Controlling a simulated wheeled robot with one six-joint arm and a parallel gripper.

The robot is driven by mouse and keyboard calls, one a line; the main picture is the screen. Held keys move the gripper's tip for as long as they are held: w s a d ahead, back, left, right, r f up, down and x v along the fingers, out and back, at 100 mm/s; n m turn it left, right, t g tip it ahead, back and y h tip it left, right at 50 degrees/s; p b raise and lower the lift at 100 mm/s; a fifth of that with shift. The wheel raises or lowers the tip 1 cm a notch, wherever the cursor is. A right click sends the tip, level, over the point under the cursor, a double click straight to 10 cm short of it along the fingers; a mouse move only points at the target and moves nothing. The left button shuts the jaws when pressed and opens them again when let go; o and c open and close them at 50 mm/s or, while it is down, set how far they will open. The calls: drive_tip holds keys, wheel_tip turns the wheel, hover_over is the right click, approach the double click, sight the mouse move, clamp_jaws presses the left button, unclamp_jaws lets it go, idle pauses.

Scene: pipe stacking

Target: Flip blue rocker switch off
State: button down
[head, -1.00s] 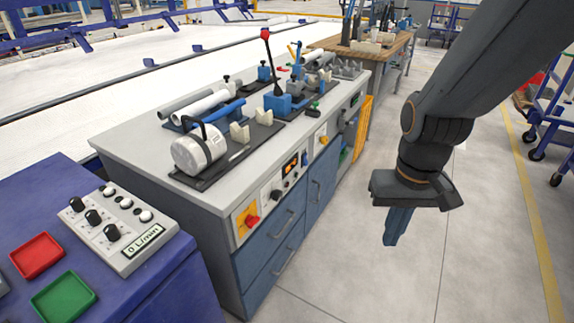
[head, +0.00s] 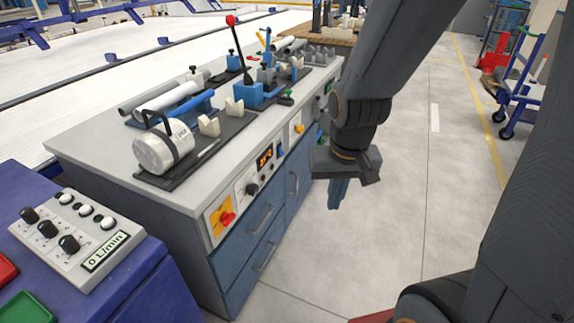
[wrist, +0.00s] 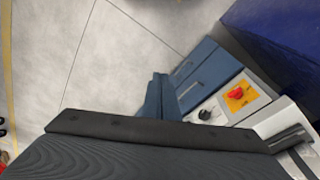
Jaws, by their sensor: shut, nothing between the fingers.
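The blue rocker switch (head: 280,148) is a small blue piece on the bench's front panel, just right of the orange-lit display (head: 265,157). Its on or off position is too small to tell. My gripper (head: 337,206) points down in front of the bench, to the right of the switch and apart from the panel. Its blue fingers are shut with nothing between them. They also show in the wrist view (wrist: 158,98), over the floor and beside the drawer fronts. The switch is not clearly visible in the wrist view.
The panel also holds a red rotary knob on a yellow plate (head: 225,217) and a black knob (head: 252,189). Pipes and clamps lie on the bench top (head: 100,152). A blue control desk (head: 150,262) stands at the front left. The floor (head: 410,190) right of the bench is clear.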

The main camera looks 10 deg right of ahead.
drive_tip(key=w+f+m+t+y+b, duration=0.1)
drive_tip(key=w+f+m+t+b, duration=0.3)
drive_tip(key=w, duration=0.5)
drive_tip(key=w+d+f+m+t+y+b, duration=0.1)
drive_tip(key=w+f+m+t+b, duration=0.3)
drive_tip(key=w+f+b, duration=0.4)
drive_tip(key=w+d+f+m+t+b, duration=0.1)
drive_tip(key=w+f+m+t+b, duration=0.4)
drive_tip(key=w+b, duration=0.5)
drive_tip(key=shift+w+d+f+t+y, duration=0.15)
drive_tip(key=shift+w+f+t+y, duration=0.45)
drive_tip(key=shift+w, duration=0.5)
drive_tip(key=shift+r, duration=0.15)
drive_tip(key=b, duration=0.2)
approach(281, 150)
drive_tip(key=w+d+f, duration=0.3)
drive_tip(key=shift+h, duration=0.4)
drive_tip(key=shift+w+a+f+b, duration=0.2)
drive_tip(key=shift+w+a+b, duration=0.15)
drive_tip(key=shift+w+a, duration=0.4)
drive_tip(key=shift+w+a+f+b, duration=0.3)
drive_tip(key=shift+w+a, duration=0.2)
drive_tip(key=shift+a, duration=0.3)
